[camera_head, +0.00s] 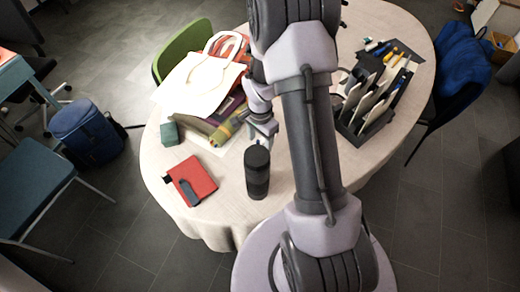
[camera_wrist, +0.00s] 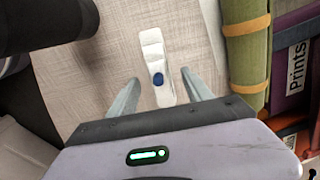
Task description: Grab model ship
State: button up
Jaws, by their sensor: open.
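In the wrist view a small, narrow white object with a dark blue round spot (camera_wrist: 152,58) lies on the pale cloth of the table. It appears to be the model ship seen from above, though its shape is hard to make out. My gripper (camera_wrist: 161,79) is open, with one finger on each side of the object's near end. I see no finger touching it, and the height of the fingers above the cloth is unclear. In the head view my gripper (camera_head: 263,128) is over the table between the bottle and the books; I cannot make out the ship there.
A black bottle (camera_head: 257,174) stands close in front of my gripper. A green roll (camera_wrist: 246,50) with orange bands and books lie close to the right in the wrist view. A red notebook (camera_head: 193,180) lies at left, and a dark organizer (camera_head: 374,118) stands at right.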

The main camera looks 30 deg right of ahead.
notch_tip(320, 180, down, 2)
jog(key=shift+f, duration=0.1)
jog(key=shift+c, duration=1.1)
grip_shut()
